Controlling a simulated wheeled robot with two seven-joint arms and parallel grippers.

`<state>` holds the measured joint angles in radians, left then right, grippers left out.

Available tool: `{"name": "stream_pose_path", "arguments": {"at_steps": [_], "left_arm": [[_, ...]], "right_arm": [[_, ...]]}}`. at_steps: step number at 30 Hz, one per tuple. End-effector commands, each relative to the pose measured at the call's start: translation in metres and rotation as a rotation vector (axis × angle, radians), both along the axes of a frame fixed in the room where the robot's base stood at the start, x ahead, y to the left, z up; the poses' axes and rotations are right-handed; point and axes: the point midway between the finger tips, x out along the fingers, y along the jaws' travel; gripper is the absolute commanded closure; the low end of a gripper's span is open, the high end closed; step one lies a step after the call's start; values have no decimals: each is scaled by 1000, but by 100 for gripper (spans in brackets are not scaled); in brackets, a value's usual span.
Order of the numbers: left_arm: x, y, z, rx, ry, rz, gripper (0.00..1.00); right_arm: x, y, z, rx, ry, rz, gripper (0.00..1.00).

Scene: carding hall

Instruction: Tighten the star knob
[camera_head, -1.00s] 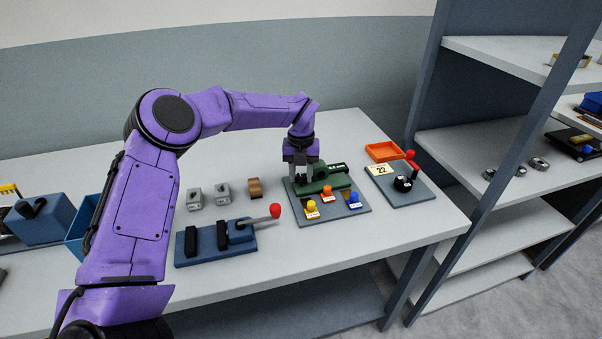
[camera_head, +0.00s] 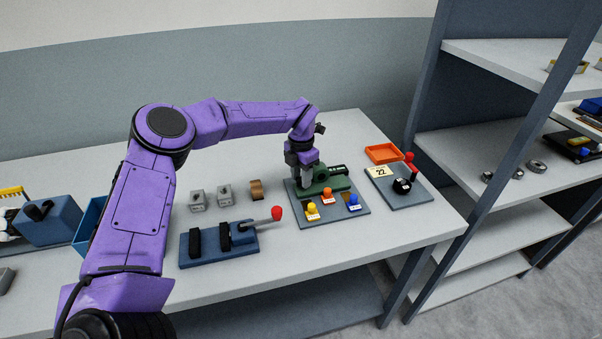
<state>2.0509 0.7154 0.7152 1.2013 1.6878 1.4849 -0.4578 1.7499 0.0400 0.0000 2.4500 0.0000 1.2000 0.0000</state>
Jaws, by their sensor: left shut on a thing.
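The green device (camera_head: 322,188) stands on a grey base plate (camera_head: 340,213) on the table, with a black part carrying white lettering at its right. My left gripper (camera_head: 307,184) points down at the left end of the green device. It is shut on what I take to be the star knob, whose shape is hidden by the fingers. Yellow, orange and blue small knobs with white labels stand along the front of the plate. My right gripper is not in view.
A plate with a black knob (camera_head: 402,186), a "22" card (camera_head: 380,172) and a red-tipped lever stands to the right. An orange tray (camera_head: 382,153) lies behind it. A blue clamp (camera_head: 218,243) with a red-tipped handle lies front left. Shelving stands at right.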

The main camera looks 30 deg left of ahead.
Motion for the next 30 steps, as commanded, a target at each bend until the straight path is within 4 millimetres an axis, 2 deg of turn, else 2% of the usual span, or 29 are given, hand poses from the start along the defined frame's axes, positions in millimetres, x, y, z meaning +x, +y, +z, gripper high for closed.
{"name": "stream_pose_path", "arguments": {"at_steps": [30], "left_arm": [[-1, -1, -3, -3, 8, -964, 92]], "right_arm": [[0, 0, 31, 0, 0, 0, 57]]}}
